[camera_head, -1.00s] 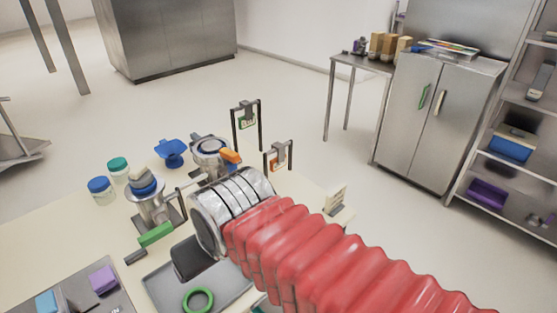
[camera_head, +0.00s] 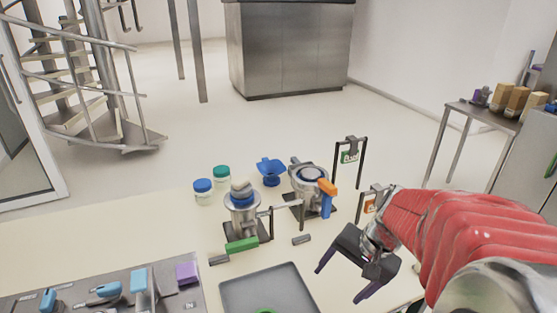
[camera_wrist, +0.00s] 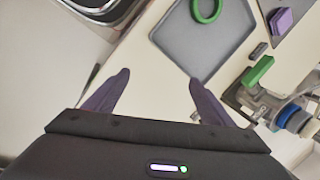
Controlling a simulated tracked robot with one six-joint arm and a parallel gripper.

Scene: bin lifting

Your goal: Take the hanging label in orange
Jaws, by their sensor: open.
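The orange hanging label (camera_head: 370,203) hangs from a small dark stand at the right back of the table, partly hidden behind my red arm. My gripper (camera_head: 338,285) is open and empty, fingers pointing down and left, in front of the label stands and right of the grey tray. In the wrist view my gripper (camera_wrist: 159,78) has its fingers apart over pale table surface. Neither label shows clearly in the wrist view.
A grey tray (camera_head: 235,296) holds a green ring (camera_wrist: 206,10). A blue funnel (camera_head: 271,172) and two lidded jars stand behind. A panel with blue handles is at lower left.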

